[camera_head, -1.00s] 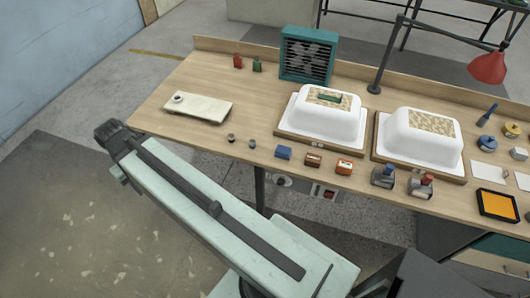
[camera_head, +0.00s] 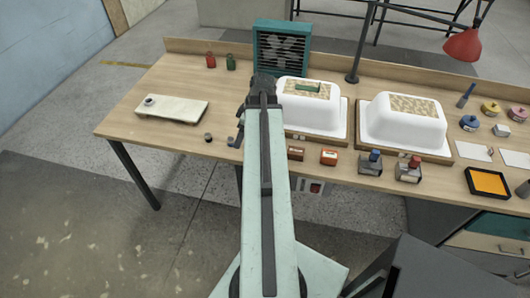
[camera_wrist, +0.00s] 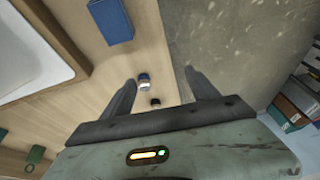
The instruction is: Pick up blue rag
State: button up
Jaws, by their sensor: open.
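The blue rag (camera_wrist: 110,20) shows in the wrist view as a folded blue block on the wooden bench, near the top, beyond the left fingertip. In the head view my arm hides it. My gripper (camera_wrist: 160,77) is open and empty, its fingers spread. The rag lies outside the gap between them. Two small dark-topped pots (camera_wrist: 144,80) show between the fingers, below them on the bench; I cannot tell the exact height.
White tub shells (camera_head: 309,108) (camera_head: 402,122) stand on wooden boards to the right.

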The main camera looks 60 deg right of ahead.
jog(key=shift+n+t, duration=0.3)
jog(key=shift+t, duration=0.3)
jog(key=s+d, duration=0.4)
jog(key=s, duration=0.1)
jog(key=s+d+f, duration=0.1)
jog(key=s+d, duration=0.1)
jog(key=s, duration=0.1)
jog(key=shift+d+b, duration=0.3)
jog(key=shift+b, duration=0.1)
jog(key=shift+b+x, duration=1.2)
jog(key=shift+w+f, duration=0.1)
jog(key=shift+f, duration=0.05)
jog(key=b+x, duration=0.5)
jog(key=shift+d+f, duration=0.3)
jog(key=shift+d, duration=0.05)
jog(key=shift+r, duration=0.2)
jog(key=c, duration=1.5)
jog(key=shift+o, duration=0.2)
notch_tip(320, 180, up, 10)
jog(key=p, duration=1)
